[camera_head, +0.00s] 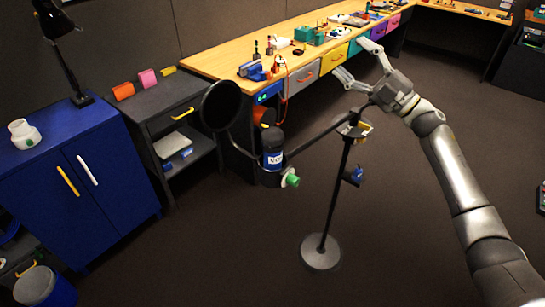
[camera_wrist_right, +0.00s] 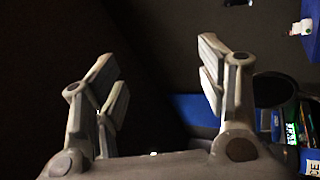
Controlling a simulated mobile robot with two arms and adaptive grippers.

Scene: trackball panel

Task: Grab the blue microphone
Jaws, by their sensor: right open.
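The blue microphone (camera_head: 273,152) with a white label hangs upright on the arm of a black floor stand (camera_head: 336,195), in the middle of the head view. A round black pop filter (camera_head: 220,106) is beside it on the left. My right gripper (camera_head: 352,60) is open and empty, up and to the right of the microphone and apart from it. In the right wrist view its spread fingers (camera_wrist_right: 160,60) have nothing between them. A blue piece with white letters (camera_wrist_right: 312,163) shows at that view's right edge; I cannot tell if it is the microphone. My left gripper is not in view.
A wooden workbench (camera_head: 225,62) with coloured drawers runs along the back and carries several tools. A blue cabinet (camera_head: 120,165) and a dark shelf unit (camera_head: 165,100) stand at the left. The floor right of the stand is mostly clear.

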